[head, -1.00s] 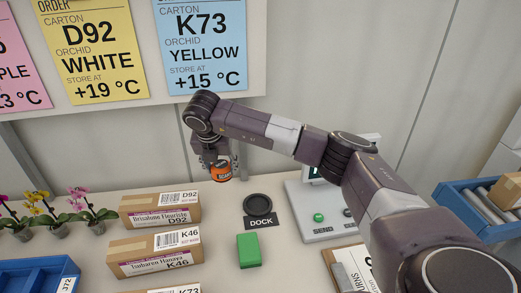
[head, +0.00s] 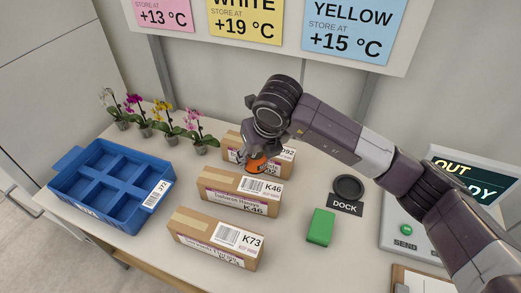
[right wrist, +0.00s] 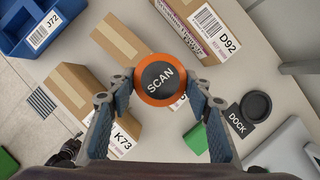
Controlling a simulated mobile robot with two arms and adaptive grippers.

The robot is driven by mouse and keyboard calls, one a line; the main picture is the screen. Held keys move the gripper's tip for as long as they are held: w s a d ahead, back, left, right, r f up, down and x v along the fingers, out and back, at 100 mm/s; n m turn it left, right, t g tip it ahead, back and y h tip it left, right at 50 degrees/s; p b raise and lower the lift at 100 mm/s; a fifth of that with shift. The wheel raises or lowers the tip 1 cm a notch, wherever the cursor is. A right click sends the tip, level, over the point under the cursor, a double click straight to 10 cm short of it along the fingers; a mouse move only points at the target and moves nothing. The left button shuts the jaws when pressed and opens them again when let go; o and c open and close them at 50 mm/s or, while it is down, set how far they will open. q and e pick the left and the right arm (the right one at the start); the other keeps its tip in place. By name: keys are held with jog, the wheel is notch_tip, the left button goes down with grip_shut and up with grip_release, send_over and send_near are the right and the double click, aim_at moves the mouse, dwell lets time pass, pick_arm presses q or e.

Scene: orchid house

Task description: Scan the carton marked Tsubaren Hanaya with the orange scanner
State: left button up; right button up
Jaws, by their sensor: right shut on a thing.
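My right gripper (head: 256,154) is shut on the orange scanner (head: 258,165), whose dark round face reads SCAN in the right wrist view (right wrist: 160,79). The carton marked Tsubaren Hanaya (head: 222,195), brown with a barcode and K46, lies in the middle of a row of cartons. The scanner is held above the row, near the D92 carton (head: 232,140) and the far side of the K46 carton; the exact gap cannot be told. In the right wrist view the scanner and gripper hide the K46 carton's labels.
The K73 carton (head: 207,239) lies nearest in the row. A blue compartment tray (head: 123,217) and potted orchids (head: 165,127) are at left. A round black dock (head: 348,188), a green block (head: 320,227) and a terminal (head: 405,232) are at right.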

notch_tip(320, 180, down, 5)
jog(key=shift+b, duration=0.85)
jog(key=shift+f, duration=0.55)
jog(key=shift+b, duration=0.5)
notch_tip(320, 180, up, 10)
jog(key=p, duration=0.4)
dwell(0.6)
